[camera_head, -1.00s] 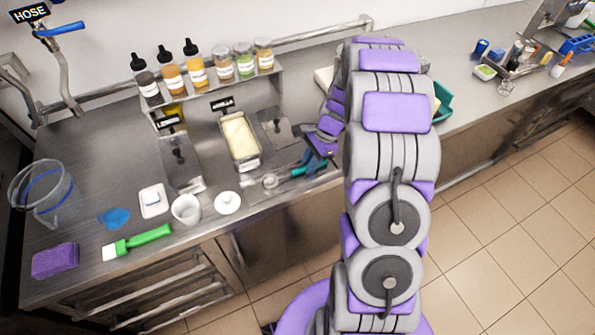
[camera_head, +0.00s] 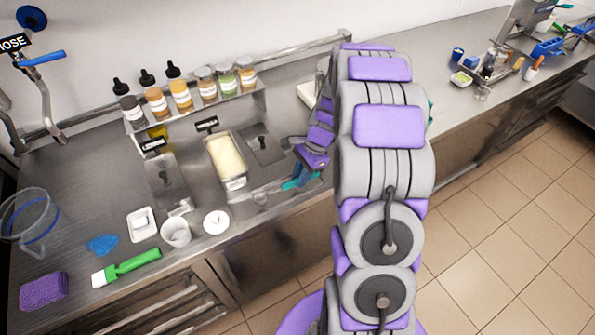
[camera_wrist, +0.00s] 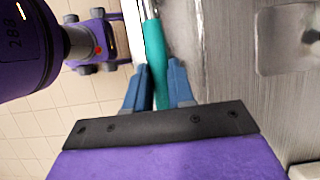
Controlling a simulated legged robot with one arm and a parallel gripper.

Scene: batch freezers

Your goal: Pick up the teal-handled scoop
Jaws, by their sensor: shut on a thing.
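The teal-handled scoop shows its teal handle (camera_wrist: 157,66) in the wrist view, running between the two blue fingers of my gripper (camera_wrist: 158,90). The fingers are shut on the handle. In the head view the teal handle (camera_head: 298,182) and its metal part lie near the counter's front edge, in front of the vanilla-coloured pan. My gripper (camera_head: 303,175) is there, partly hidden by my purple and grey arm. The scoop's far end is out of the wrist view. I cannot tell whether the scoop touches the counter.
A metal pan of pale ice cream (camera_head: 228,181) sits in the counter, with lidded wells beside it. Several bottles and jars (camera_head: 180,95) stand on a shelf behind. A white cup (camera_head: 176,233), a white lid (camera_head: 216,222) and a green brush (camera_head: 135,265) are at left.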

